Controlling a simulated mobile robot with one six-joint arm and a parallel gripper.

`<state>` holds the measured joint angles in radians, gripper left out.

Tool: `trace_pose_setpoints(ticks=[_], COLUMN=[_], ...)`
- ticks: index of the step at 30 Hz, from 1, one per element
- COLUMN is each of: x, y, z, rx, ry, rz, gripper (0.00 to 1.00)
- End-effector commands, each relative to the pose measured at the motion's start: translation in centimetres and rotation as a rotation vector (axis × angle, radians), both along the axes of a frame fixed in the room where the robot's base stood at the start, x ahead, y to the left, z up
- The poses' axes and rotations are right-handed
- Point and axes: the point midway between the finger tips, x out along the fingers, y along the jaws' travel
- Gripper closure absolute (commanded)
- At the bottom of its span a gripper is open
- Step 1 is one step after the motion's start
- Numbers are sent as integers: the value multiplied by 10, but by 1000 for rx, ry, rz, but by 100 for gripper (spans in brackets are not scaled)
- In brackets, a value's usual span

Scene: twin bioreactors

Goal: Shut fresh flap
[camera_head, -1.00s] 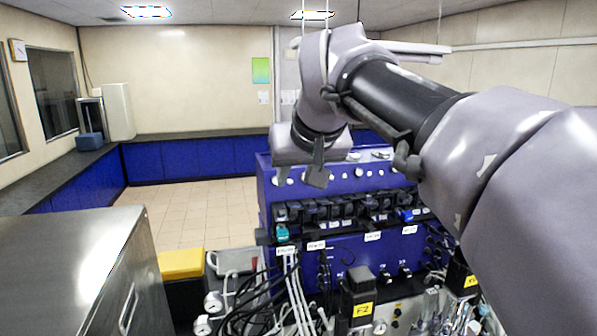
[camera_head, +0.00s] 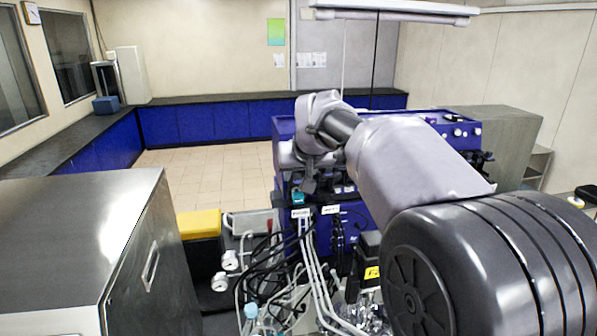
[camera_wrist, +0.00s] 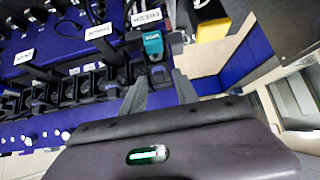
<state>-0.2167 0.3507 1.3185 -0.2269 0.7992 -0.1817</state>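A teal flap (camera_wrist: 152,44) sits beside a white label (camera_wrist: 147,17) that seems to read FRESH, upside down in the wrist view. The flap sticks out from the row of dark clamps toward the label. In the head view the teal flap (camera_head: 298,198) is small, just above the label (camera_head: 301,213). My gripper (camera_wrist: 160,76) is open and empty, its two fingers pointing at the flap, with a dark block showing between the tips. The fingers look apart from the flap. In the head view my gripper (camera_head: 309,186) is just above and right of it, poorly resolved.
The blue bioreactor panel (camera_wrist: 30,133) carries several dark clamps (camera_wrist: 68,90) close beside the fingers. Black and pale tubes (camera_head: 312,262) hang below. A steel cabinet (camera_head: 75,235) and a yellow-topped box (camera_head: 199,223) stand left. Tiled floor (camera_head: 215,175) beyond is clear.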

Motion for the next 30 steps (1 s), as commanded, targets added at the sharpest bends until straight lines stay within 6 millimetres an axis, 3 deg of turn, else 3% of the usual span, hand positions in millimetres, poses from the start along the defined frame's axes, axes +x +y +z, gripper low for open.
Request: trace_pose_setpoints(ticks=[3, 8, 20, 30], x=[0, 0, -1, -5], y=[0, 0, 0, -1], z=[0, 0, -6, -26], rx=[0, 0, 7, 52], ry=[0, 0, -37, -263], rz=[0, 0, 1, 1], gripper=[68, 99, 100, 100])
